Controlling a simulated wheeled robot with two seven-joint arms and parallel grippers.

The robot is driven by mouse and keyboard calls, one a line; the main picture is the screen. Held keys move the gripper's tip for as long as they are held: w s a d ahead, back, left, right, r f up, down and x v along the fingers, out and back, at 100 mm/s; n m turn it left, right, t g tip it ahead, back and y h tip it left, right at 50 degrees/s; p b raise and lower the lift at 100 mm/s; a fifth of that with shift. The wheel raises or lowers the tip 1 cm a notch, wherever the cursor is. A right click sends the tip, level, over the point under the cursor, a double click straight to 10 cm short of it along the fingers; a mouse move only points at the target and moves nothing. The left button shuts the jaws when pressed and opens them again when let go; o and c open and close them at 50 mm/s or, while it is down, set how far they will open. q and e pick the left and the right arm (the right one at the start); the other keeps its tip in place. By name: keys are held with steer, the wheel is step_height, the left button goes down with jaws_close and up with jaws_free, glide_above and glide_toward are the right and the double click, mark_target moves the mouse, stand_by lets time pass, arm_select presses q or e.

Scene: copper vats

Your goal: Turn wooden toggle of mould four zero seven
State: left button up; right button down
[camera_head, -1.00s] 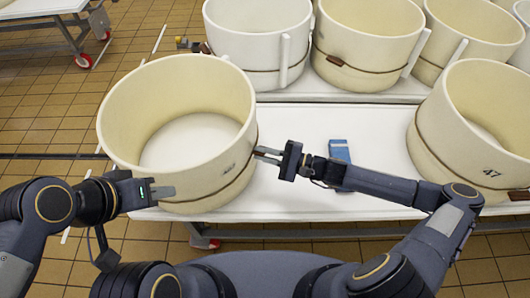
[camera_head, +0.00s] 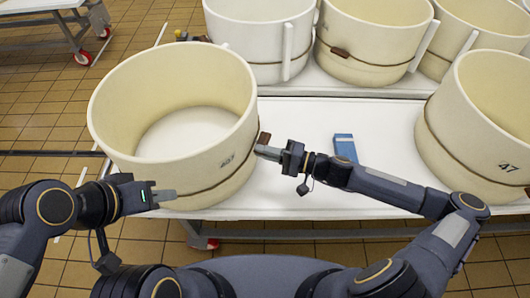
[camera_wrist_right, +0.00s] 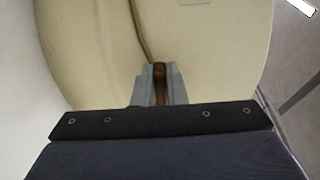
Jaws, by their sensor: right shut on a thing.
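Mould 407 (camera_head: 205,173) is a large cream round tub on the white table, with its number on the near right wall and a cord around it. Its brown wooden toggle (camera_head: 264,139) is at the right side of the wall, on the cord. My right gripper (camera_head: 263,151) is at that wall, shut on the toggle. In the right wrist view the toggle (camera_wrist_right: 159,85) stands between the two grey fingers, with the cord running up from it. My left gripper (camera_head: 165,196) is by the mould's near left side; its finger opening is not clear.
A blue object (camera_head: 345,148) lies on the white table (camera_head: 310,120) behind my right forearm. Another mould (camera_head: 478,140), marked 47, stands at the right. Several more moulds (camera_head: 262,40) line the back table. The table between the two front moulds is mostly clear.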

steer(key=shift+f, duration=0.1)
stand_by(0.4)
steer(key=c, duration=1.5)
jaws_free()
steer(key=shift+o, duration=0.2)
steer(key=v, duration=0.8)
steer(key=shift+a, duration=0.1)
